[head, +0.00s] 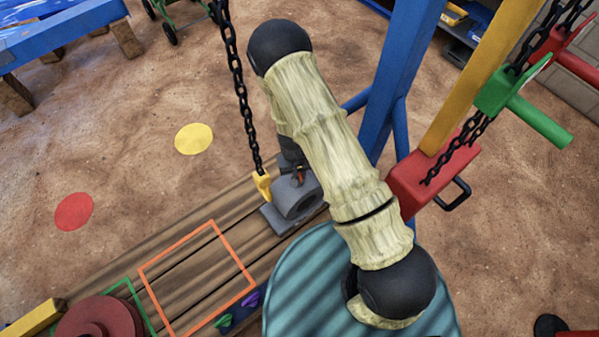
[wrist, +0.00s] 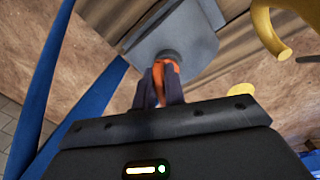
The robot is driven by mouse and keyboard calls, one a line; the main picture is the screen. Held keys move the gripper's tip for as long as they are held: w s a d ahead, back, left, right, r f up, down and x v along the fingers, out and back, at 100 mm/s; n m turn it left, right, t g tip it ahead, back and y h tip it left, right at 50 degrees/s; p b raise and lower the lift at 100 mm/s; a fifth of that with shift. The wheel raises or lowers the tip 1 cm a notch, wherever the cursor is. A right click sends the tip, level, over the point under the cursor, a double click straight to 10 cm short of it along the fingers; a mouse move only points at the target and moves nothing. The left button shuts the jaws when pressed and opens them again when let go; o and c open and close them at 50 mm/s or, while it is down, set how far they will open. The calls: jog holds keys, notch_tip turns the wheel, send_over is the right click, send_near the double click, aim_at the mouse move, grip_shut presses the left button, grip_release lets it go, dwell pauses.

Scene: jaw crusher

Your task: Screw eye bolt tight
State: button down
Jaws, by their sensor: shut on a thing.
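The eye bolt (wrist: 158,80) shows as an orange piece between the dark fingers of my gripper (wrist: 160,92) in the wrist view. Its end meets a dark round spot on the grey metal part (wrist: 190,40). The fingers hide most of it, so I cannot tell how deep it sits. In the head view the grey part (head: 299,197), with a round bore, rests on the wooden planks. My gripper (head: 296,171) is shut on the eye bolt just above it, largely hidden behind my arm.
A yellow hook (head: 263,186) on a black chain (head: 240,90) hangs just left of the grey part. An orange outlined square (head: 160,296) on the planks is empty. A dark red disc (head: 105,318) lies at lower left. A blue post (head: 400,75) and red block (head: 425,175) stand right of my arm.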

jog(key=m+p, duration=0.1)
jog(key=m, duration=0.2)
jog(key=shift+a+p, duration=0.25)
jog(key=shift+p, duration=0.1)
jog(key=shift+a+f+m, duration=0.1)
jog(key=shift+m, duration=0.5)
jog(key=m+p, duration=0.1)
jog(key=m, duration=0.2)
jog(key=shift+a+g+p, duration=0.25)
jog(key=shift+g+p, duration=0.05)
jog(key=shift+p, duration=0.1)
jog(key=shift+a+m, duration=0.1)
jog(key=shift+m, duration=0.8)
